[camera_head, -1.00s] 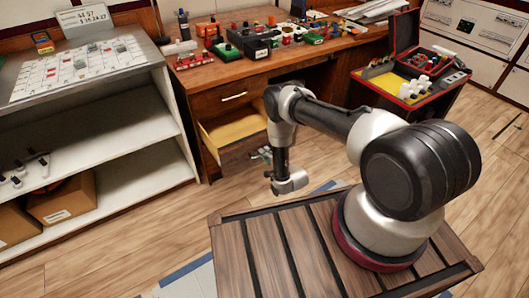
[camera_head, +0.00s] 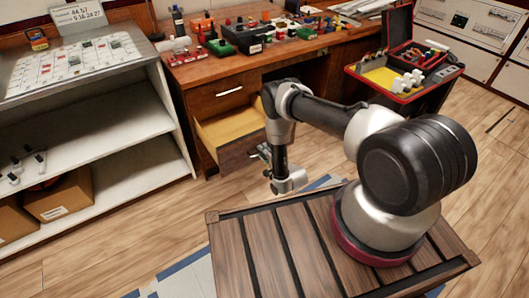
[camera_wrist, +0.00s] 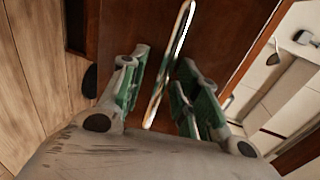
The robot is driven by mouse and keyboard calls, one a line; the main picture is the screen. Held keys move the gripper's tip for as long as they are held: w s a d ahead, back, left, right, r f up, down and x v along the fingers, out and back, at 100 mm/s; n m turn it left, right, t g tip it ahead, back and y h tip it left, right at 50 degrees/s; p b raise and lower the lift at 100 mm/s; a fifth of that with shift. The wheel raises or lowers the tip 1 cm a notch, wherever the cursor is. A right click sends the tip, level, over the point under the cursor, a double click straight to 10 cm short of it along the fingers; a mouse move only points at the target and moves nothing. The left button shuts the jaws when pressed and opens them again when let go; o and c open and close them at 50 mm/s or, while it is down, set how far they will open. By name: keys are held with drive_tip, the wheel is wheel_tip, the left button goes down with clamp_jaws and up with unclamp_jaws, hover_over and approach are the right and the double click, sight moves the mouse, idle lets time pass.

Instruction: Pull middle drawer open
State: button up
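The middle drawer (camera_head: 236,155) of the wooden desk stands partly out, its yellow inside showing. My gripper (camera_head: 262,154) is at the drawer's front. In the wrist view the drawer's brown front (camera_wrist: 125,25) fills the middle. Its long metal handle (camera_wrist: 182,35) runs slanted between the two green-padded fingers of my gripper (camera_wrist: 164,62). The fingers are apart, with a visible gap on each side of the handle, so the gripper looks open around it. Whether a finger touches the handle behind is hidden.
The closed top drawer (camera_head: 228,92) is above the open one. The desk top (camera_head: 195,72) carries several devices. A white shelf unit (camera_head: 165,120) stands close on the left, with cardboard boxes (camera_head: 62,198) low in it. A red case (camera_head: 385,90) stands open at the right.

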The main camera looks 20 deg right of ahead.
drive_tip(key=v, duration=1.2)
idle(0.3)
